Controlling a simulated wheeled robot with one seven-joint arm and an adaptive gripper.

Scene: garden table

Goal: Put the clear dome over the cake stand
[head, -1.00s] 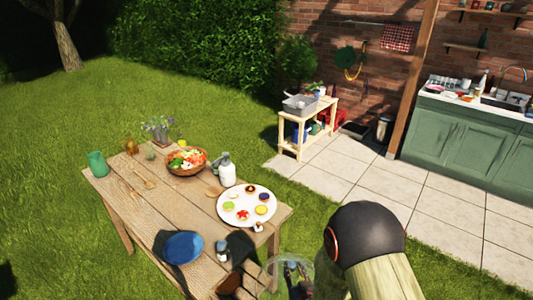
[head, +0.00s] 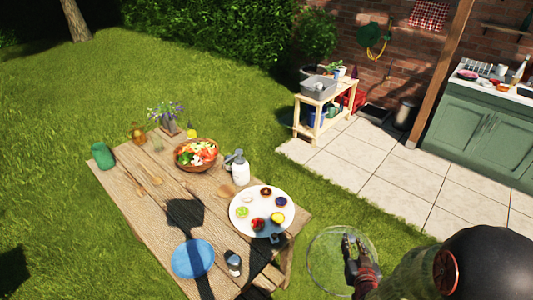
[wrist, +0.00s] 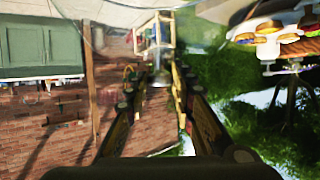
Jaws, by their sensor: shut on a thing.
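The clear dome (head: 322,272) hangs in the air just right of the table's near right corner in the head view. My gripper (head: 350,243) is shut on it, apparently at its knob (wrist: 160,78), seen between the fingers in the wrist view. The dome's see-through wall is hard to make out there. The cake stand (head: 240,222) is a round white plate with several small cakes on top, uncovered, near the table's right end. The stand also shows at the upper right of the wrist view (wrist: 290,50). The dome is apart from it, to its right in the head view.
The wooden table (head: 130,196) also holds a salad bowl (head: 182,163), a white bottle (head: 241,174) left of the stand, a blue plate (head: 193,258) and a small jar (head: 233,263). Open grass and paving (head: 365,168) lie right of the table.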

